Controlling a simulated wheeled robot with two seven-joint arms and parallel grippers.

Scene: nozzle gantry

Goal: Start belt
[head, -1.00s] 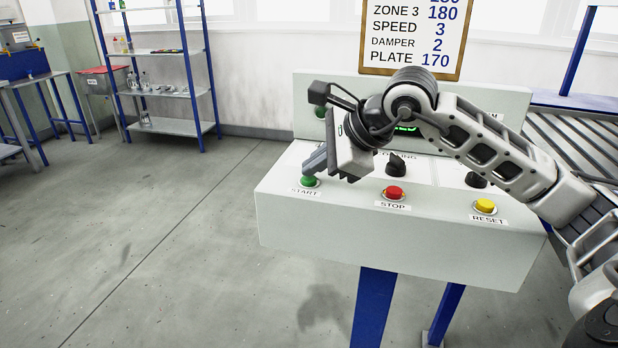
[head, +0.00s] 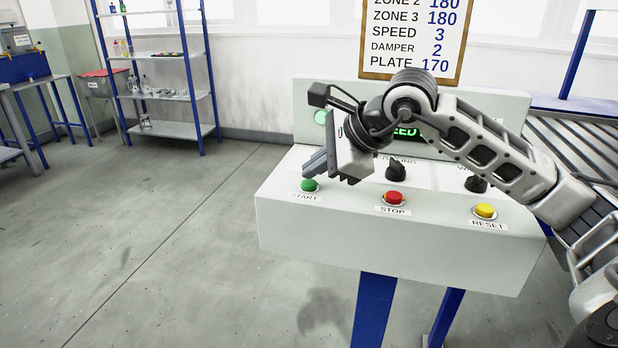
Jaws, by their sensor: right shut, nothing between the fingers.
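The control panel (head: 400,240) is a pale grey box on blue legs. On its sloped face sit a green START button (head: 309,186), a red STOP button (head: 395,198) and a yellow RESET button (head: 485,211). My right gripper (head: 312,168) is shut and empty, with its fingertips just above and behind the green button. They look slightly apart from it. A green lamp (head: 321,117) glows on the back panel, and a green display (head: 406,132) is lit, partly hidden by my right arm. My left gripper is not in view.
Two black knobs, one at the middle (head: 396,170) and one at the right (head: 475,183), stand behind the buttons. A settings board (head: 415,38) hangs behind the panel. A roller conveyor (head: 580,150) is at the right. The floor at left is clear.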

